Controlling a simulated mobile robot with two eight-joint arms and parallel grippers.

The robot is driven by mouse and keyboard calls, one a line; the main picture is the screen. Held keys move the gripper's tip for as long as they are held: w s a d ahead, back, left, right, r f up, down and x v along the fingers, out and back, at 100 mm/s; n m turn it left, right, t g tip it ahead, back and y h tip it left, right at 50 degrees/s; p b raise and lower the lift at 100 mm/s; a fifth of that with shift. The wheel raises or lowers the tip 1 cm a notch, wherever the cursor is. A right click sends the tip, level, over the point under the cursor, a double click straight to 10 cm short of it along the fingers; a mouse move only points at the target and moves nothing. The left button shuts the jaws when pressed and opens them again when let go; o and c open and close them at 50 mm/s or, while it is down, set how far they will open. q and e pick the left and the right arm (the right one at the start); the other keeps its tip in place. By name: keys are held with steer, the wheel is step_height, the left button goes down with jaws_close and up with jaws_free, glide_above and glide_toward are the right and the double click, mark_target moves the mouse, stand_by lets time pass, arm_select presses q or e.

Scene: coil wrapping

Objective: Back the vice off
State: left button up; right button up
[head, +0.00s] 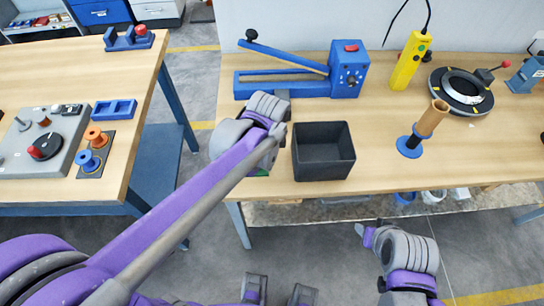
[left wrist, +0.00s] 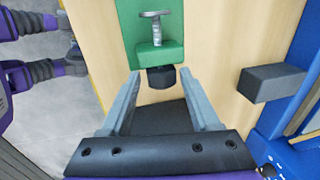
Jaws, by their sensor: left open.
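The vice shows in the left wrist view as a green block and plate (left wrist: 149,54). A metal screw with a T-shaped crossbar (left wrist: 155,16) stands out on its upper side. A dark knob-like part (left wrist: 161,77) sits at its lower side. My left gripper (left wrist: 163,74) is open, with one finger on each side of the dark part. I see no clear contact. In the head view only a sliver of green shows under my left wrist, which hides the vice and gripper.
A black open bin (head: 322,168) stands right of my left wrist. A blue lever tool (head: 347,76) lies behind it. A blue spool stand (head: 409,147), a yellow handset (head: 409,62) and a round black fixture (head: 461,92) are farther right. Floor separates the left table (head: 60,75) from this bench.

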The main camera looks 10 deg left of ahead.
arm_select(q)
steer(key=shift+w+a+g+h, duration=0.1)
steer(key=shift+w+g+h, duration=0.3)
steer(key=shift+g, duration=0.6)
steer(key=shift+w+f+g+b, duration=0.1)
steer(key=shift+w+g+b, duration=0.1)
steer(key=shift+g+b, duration=0.5)
steer(key=shift+w+a+g+h, duration=0.15)
steer(key=shift+g+h, duration=0.35)
steer(key=shift+g, duration=0.7)
